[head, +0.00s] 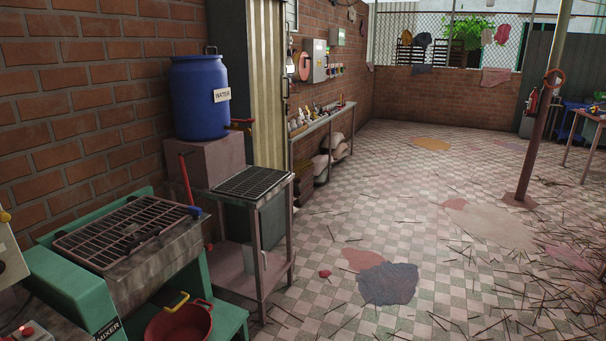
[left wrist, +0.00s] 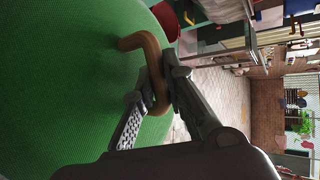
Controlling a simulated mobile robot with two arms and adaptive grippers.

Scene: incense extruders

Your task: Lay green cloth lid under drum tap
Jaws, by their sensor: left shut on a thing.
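The blue water drum (head: 200,100) stands on a block against the brick wall in the head view, with its tap (head: 241,124) on the right side. Below the tap is a metal stand with a dark grate (head: 252,182); the grate top looks bare. In the left wrist view the green cloth lid (left wrist: 65,85) fills the left side, with a brown bent handle (left wrist: 152,60). My left gripper (left wrist: 163,88) is shut on this handle. The lid and my grippers do not show in the head view, and my right gripper is in neither view.
A green mixer (head: 75,300) with a barred grid (head: 125,232) stands at the lower left. A red lever (head: 187,180) rises between mixer and stand. The tiled floor to the right has scattered sticks and cloths.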

